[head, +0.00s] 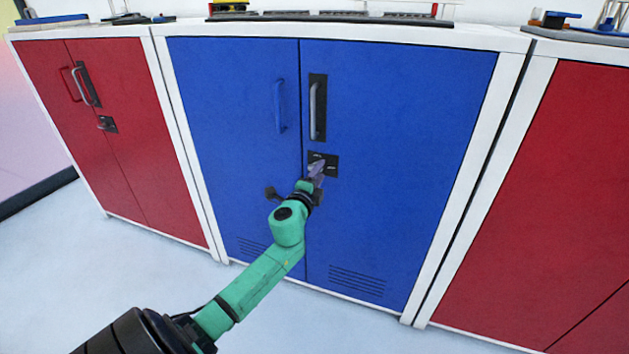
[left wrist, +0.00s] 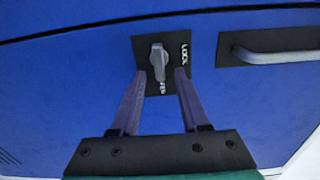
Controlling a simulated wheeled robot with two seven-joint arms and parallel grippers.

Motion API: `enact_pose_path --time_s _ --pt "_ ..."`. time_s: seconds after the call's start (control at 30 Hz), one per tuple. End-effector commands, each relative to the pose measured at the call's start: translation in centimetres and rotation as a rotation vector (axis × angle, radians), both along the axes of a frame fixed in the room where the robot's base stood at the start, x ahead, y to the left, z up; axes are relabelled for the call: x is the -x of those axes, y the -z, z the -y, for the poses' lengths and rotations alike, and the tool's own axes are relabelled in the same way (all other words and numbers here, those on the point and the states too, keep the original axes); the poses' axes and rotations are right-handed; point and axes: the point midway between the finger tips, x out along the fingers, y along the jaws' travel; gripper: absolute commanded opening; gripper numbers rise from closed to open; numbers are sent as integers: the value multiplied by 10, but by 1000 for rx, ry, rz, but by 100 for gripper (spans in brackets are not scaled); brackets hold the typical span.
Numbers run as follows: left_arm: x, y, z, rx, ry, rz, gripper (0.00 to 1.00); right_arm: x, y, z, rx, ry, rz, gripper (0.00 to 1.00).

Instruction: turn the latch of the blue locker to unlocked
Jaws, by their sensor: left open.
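The blue locker (head: 400,130) stands in the middle of the head view with both doors closed. Its latch shows in the left wrist view as a grey knob (left wrist: 158,60) on a black plate (left wrist: 178,46) with white lettering, partly readable as "LOCK". In the head view the black plate (head: 332,170) sits below the right door's handle. My left gripper (head: 317,168) is at the plate, and its fingers partly hide the knob there. In the left wrist view the open fingers (left wrist: 156,76) are apart, with the knob's end between or just beyond their tips; contact cannot be told. My right gripper is not in view.
A grey handle (head: 318,108) on a black backing is above the latch, and a blue handle (head: 279,106) is on the left door. Red lockers stand on the left (head: 120,140) and right (head: 550,200). The pale floor in front is clear.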

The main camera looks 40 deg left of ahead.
Motion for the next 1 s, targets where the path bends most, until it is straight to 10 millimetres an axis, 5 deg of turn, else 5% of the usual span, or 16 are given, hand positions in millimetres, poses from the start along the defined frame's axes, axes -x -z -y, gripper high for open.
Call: enact_pose_path --time_s 0.17,0.6,1.0 --pt "24 0 9 1 0 -3 45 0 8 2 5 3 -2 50" --pt "128 2 44 2 -1 -2 45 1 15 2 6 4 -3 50" --pt "135 0 47 -1 0 0 45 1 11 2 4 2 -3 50"
